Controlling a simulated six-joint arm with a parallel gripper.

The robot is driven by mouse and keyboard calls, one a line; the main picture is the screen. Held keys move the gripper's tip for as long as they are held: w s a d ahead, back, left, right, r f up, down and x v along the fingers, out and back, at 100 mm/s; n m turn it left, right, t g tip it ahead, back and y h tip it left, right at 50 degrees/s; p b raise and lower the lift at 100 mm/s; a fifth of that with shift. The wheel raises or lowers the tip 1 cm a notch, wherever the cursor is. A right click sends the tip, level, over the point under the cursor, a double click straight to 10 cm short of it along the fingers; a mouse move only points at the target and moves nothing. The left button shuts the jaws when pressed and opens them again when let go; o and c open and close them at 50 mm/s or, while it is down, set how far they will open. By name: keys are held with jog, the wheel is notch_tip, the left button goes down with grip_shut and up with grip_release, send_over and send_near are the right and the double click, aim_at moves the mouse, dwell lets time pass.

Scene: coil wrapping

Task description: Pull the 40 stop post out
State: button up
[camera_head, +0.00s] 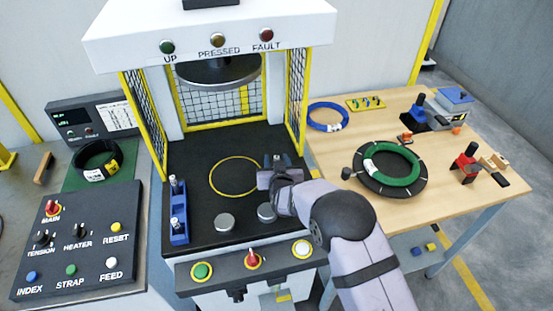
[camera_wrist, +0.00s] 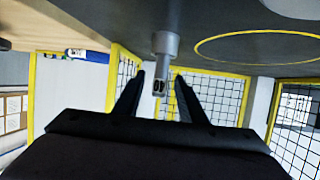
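The 40 stop post (camera_wrist: 165,48) is a grey stepped cylinder with a dark "40" label at its end. It stands on the dark press bed, which appears upside down in the wrist view. My gripper (camera_wrist: 160,76) has its two black fingers apart, one on each side of the labelled end. Gaps show between the post and both fingers. In the head view my gripper (camera_head: 271,172) is over the right part of the bed (camera_head: 203,218), right of the yellow ring. My gripper and wrist hide most of the post there.
A blue rack (camera_head: 179,225) with metal posts stands at the bed's left. Two grey round knobs (camera_head: 225,222) sit near the front. Yellow-framed mesh guards (camera_head: 297,95) flank the press, and its ram (camera_head: 217,72) is raised above. A wooden table (camera_head: 448,212) with coils is at the right.

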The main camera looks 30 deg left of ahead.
jog(key=shift+w, duration=0.1)
grip_shut()
jog(key=c, duration=0.9)
grip_release()
jog(key=shift+r, duration=0.2)
grip_shut()
jog(key=shift+r+p, duration=1.6)
jog(key=shift+r, duration=0.75)
